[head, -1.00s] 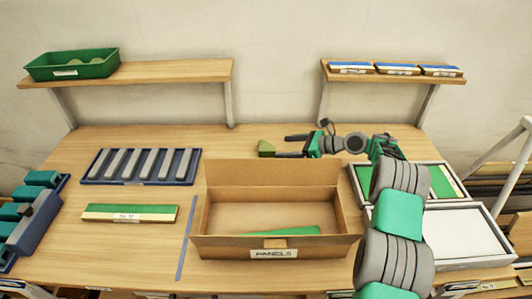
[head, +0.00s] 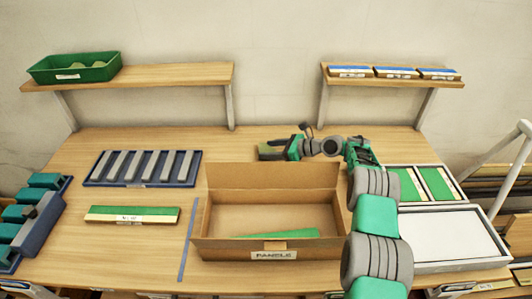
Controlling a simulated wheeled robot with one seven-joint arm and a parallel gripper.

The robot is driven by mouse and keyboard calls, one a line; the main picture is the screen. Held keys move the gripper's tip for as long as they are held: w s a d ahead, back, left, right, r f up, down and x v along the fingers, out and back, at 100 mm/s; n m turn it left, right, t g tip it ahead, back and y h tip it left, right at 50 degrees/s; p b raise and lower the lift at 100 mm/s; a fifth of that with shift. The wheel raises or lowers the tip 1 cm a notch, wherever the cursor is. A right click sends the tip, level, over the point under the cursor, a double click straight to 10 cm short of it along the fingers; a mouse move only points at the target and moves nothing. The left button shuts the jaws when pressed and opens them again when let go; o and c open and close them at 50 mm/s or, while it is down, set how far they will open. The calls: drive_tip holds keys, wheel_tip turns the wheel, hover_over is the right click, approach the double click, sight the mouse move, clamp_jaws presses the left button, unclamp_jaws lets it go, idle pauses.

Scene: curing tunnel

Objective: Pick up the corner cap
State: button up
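The corner cap (head: 264,152) is a small olive-green block on the table behind the cardboard box. My gripper (head: 272,150) reaches in from the right, low over the table, with its fingers pointing left. Its dark fingers lie at the cap and cover part of it. The gap between the fingers is too small here to tell whether they are closed on the cap. The cap appears to rest at table height.
The open cardboard box (head: 222,248) marked PANELS stands in front of my gripper. A blue rack (head: 97,182) of grey bars and a labelled green panel (head: 130,214) lie left. White-framed trays (head: 455,265) lie right. A shelf holds a green bin (head: 73,68).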

drive_tip(key=c, duration=0.8)
